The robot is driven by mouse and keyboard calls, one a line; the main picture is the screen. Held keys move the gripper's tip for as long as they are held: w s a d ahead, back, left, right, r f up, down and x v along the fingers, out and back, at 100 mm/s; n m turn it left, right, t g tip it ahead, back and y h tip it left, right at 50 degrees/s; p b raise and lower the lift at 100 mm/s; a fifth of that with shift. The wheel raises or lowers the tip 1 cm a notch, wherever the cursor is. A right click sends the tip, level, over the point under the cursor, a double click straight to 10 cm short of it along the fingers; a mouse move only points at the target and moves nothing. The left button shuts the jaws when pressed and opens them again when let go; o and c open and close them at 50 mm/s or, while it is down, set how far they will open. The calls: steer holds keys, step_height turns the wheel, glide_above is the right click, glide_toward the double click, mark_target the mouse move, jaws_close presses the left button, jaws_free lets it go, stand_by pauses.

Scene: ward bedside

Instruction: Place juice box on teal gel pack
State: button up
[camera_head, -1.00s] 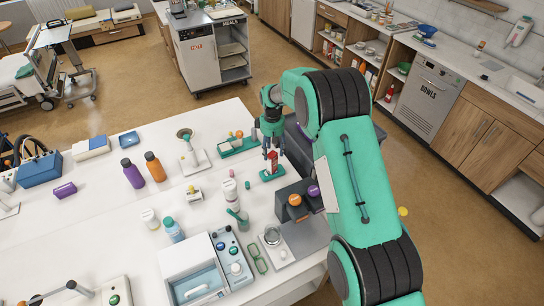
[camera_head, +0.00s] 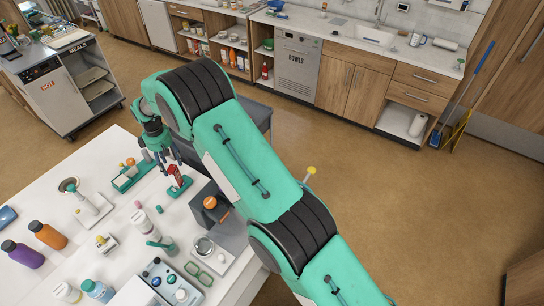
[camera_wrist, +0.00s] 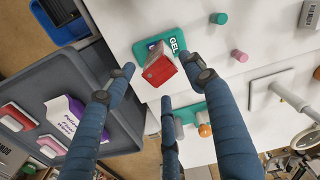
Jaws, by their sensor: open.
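The red juice box (camera_wrist: 160,66) rests on the teal gel pack (camera_wrist: 142,50), whose GEL label shows beside the box in the wrist view. The box looks somewhat tilted in that view; its base is partly hidden. In the head view, the juice box (camera_head: 174,172) also shows on the gel pack (camera_head: 183,187) near the table's far edge. My gripper (camera_head: 162,158) is just up and left of the box there. In the wrist view, the fingers of my gripper (camera_wrist: 170,62) are spread wide around the box's outline, with visible gaps and nothing held.
A grey bin (camera_wrist: 55,95) holds a purple-and-white package and other packs beside the table. A teal tray (camera_head: 133,177) stands left of the gel pack. A dark box with an orange-topped item (camera_head: 210,203) stands right. Bottles (camera_head: 48,235) occupy the table's left side.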

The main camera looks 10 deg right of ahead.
steer(key=s+d+r+m+t, duration=0.1)
steer(key=s+d+r+m, duration=0.15)
steer(key=d+r, duration=1)
steer(key=s+d+r+m+t, duration=0.15)
steer(key=s+d+r, duration=0.45)
steer(key=r, duration=1.1)
steer(key=s+d+r+m, duration=0.2)
steer(key=s+d+r, duration=0.3)
steer(key=d, duration=0.3)
steer(key=s+d+r+m, duration=0.2)
steer(key=s+d+r, duration=0.4)
steer(key=d, duration=0.1)
steer(key=s+d+m+t, duration=0.1)
steer(key=s+d, duration=0.3)
steer(key=s, duration=0.5)
steer(key=s+d+m+t, duration=0.1)
steer(key=s+d+m, duration=0.1)
steer(key=s+d, duration=0.3)
steer(key=s+d+m+t, duration=0.1)
steer(key=s+d, duration=0.4)
steer(key=s, duration=0.8)
steer(key=shift+s+f+m, duration=0.2)
steer(key=shift+s+m, duration=0.05)
steer(key=shift+m, duration=0.45)
steer(key=shift+f, duration=0.1)
